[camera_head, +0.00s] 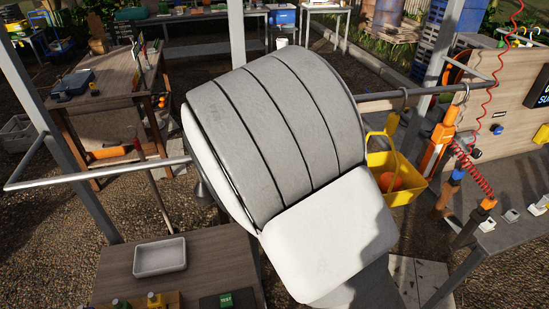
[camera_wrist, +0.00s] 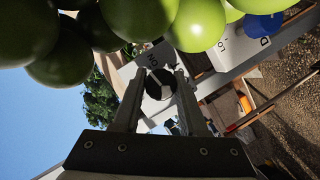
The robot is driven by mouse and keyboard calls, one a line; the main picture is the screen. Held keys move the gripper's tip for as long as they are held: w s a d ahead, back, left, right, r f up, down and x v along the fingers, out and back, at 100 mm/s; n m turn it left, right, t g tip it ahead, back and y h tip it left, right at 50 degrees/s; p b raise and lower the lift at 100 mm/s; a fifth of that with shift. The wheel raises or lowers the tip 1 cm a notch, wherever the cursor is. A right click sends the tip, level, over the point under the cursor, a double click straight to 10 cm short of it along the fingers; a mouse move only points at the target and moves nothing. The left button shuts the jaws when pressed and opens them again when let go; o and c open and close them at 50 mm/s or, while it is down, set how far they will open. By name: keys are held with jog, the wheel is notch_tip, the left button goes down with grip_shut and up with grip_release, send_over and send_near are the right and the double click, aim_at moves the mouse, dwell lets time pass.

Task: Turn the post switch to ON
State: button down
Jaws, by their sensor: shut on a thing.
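In the wrist view, my gripper (camera_wrist: 159,88) is shut on the post switch's round knob (camera_wrist: 158,84), which is dark with a pale part. The knob sits between the two fingers, against a pale switch plate (camera_wrist: 128,73). Dark lettering that seems to be ON, turned over, shows on the plate just above the knob. The pointing direction of the knob is hard to tell. In the head view, my large grey and white arm covers the middle, and my gripper and the switch are hidden.
Large green round things (camera_wrist: 140,18) hang close over the gripper in the wrist view. In the head view, a yellow basket (camera_head: 425,187) hangs from a rail at the right of my arm. A grey tray (camera_head: 160,257) lies on the wooden table at lower left.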

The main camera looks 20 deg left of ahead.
jog(key=shift+m+g+y+b, duration=0.3)
jog(key=shift+m, duration=0.3)
jog(key=shift+c, duration=2.3)
grip_release()
jog(key=shift+s+d, duration=0.1)
